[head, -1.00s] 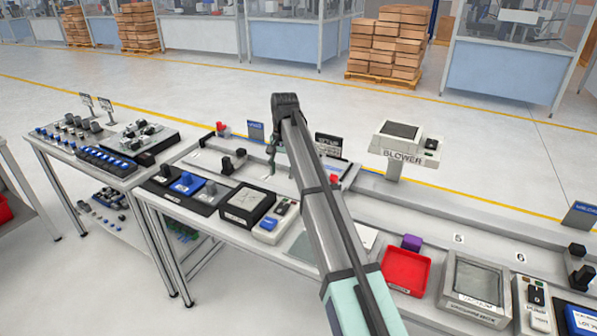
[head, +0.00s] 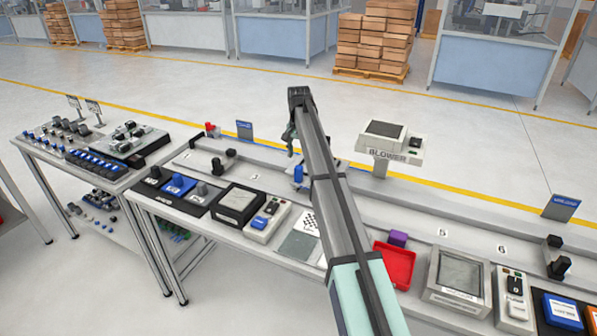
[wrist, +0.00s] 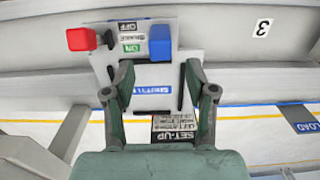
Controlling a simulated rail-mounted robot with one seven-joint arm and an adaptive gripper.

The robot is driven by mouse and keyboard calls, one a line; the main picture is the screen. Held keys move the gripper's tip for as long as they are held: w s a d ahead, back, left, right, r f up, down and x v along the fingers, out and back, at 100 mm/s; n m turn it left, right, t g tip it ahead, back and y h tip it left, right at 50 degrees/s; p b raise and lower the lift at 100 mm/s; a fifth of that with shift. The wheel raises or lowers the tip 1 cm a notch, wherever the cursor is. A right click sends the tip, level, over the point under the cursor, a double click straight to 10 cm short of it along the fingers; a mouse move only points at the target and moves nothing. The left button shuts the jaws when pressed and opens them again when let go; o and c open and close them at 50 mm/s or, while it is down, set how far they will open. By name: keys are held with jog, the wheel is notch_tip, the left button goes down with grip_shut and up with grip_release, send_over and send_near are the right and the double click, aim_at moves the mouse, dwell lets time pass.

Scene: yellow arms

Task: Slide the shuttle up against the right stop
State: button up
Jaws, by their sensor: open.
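A white panel (wrist: 140,72) carries a blue label that seems to read SHUTTLE, plus ON and OFF labels. A blue block (wrist: 160,43) sits on it at the right in the wrist view; a red block (wrist: 82,39) sits at its left edge. The blue block also shows just left of my arm in the head view (head: 298,174). In the head view my arm hides the red block.
Black upright blocks stand on the long rail at left (head: 218,165) and right (head: 560,268). The blower (head: 394,143) stands behind the rail, right of my arm. A red tray (head: 394,268) and several boxes line the front. A SET-UP sign (wrist: 178,128) stands by the panel.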

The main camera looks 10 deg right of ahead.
aim_at(299, 167)
notch_tip(299, 167, down, 9)
jog(key=shift+r+p, duration=0.1)
jog(key=shift+p, duration=0.95)
grip_shut()
